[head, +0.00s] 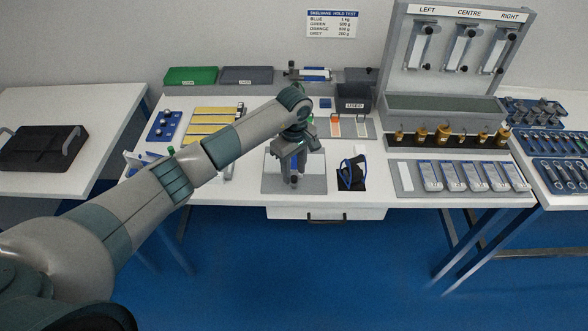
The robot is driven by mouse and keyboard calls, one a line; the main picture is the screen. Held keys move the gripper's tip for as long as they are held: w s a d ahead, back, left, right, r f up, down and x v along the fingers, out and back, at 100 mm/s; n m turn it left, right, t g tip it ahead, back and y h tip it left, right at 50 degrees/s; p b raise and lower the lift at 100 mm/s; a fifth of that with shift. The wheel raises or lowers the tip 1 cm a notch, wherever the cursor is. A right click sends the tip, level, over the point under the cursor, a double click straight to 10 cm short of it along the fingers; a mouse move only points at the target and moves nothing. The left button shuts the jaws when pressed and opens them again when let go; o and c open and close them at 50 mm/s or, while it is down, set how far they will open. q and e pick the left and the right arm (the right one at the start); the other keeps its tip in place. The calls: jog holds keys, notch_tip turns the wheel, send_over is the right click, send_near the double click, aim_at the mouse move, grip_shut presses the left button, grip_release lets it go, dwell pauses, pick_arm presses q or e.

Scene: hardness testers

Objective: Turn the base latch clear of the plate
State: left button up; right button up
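My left gripper (293,168) is at the middle of the bench, pointing down over a grey plate (312,184). A small dark piece with a blue part shows between or just under its fingers. I cannot tell whether the fingers touch it or how far apart they are. The base latch cannot be made out; the gripper and wrist cover the middle of the plate. My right gripper is not in view.
A tray of white-and-blue devices (405,180) and a rack with brass weights (443,134) stand further right. Yellow strips (208,128) lie left, partly behind my arm. The bench front edge is close to the plate.

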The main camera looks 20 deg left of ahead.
pick_arm(q)
jog(key=shift+f, duration=0.65)
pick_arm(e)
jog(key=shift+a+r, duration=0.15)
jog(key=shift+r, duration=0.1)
pick_arm(q)
jog(key=shift+c, duration=0.3)
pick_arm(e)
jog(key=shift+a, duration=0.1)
pick_arm(q)
grip_shut()
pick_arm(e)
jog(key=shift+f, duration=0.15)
